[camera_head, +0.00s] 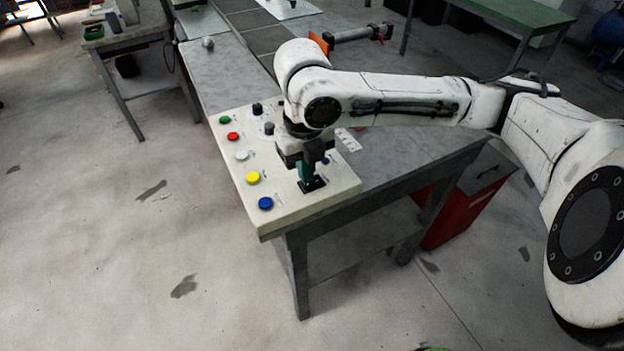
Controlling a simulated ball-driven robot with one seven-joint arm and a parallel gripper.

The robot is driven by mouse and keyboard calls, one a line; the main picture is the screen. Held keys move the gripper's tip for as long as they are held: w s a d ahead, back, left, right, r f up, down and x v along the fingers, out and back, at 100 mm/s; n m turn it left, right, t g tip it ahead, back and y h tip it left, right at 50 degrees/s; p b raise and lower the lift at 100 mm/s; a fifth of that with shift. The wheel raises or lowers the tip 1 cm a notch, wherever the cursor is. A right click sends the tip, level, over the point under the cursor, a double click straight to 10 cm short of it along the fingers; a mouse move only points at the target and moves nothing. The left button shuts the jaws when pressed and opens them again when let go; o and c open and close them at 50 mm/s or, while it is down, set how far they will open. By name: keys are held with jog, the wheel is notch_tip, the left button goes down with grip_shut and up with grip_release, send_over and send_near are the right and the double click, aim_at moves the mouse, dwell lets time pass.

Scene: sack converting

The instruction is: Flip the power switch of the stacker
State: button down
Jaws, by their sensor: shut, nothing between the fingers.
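A cream control panel (290,210) lies on the near corner of the grey table. A black switch base (316,185) sits near the panel's front right edge, and I take it for the stacker's power switch. My gripper (305,175) points down right over it, with its fingers shut and nothing held. The fingertips are at or just above the switch; I cannot tell if they touch. The gripper hides most of the switch, so its position does not show.
Green (224,120), red (233,136), pale, yellow (253,178) and blue (265,203) buttons line the panel's left side. Dark knobs (257,109) stand behind. A red cabinet (458,214) is under the table's right side. The floor in front is clear.

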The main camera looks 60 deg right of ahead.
jog(key=shift+f+b, duration=0.8)
jog(key=shift+f, duration=0.1)
dwell(0.7)
jog(key=shift+r, duration=0.1)
jog(key=shift+r+p, duration=2.85)
jog(key=shift+r, duration=0.6)
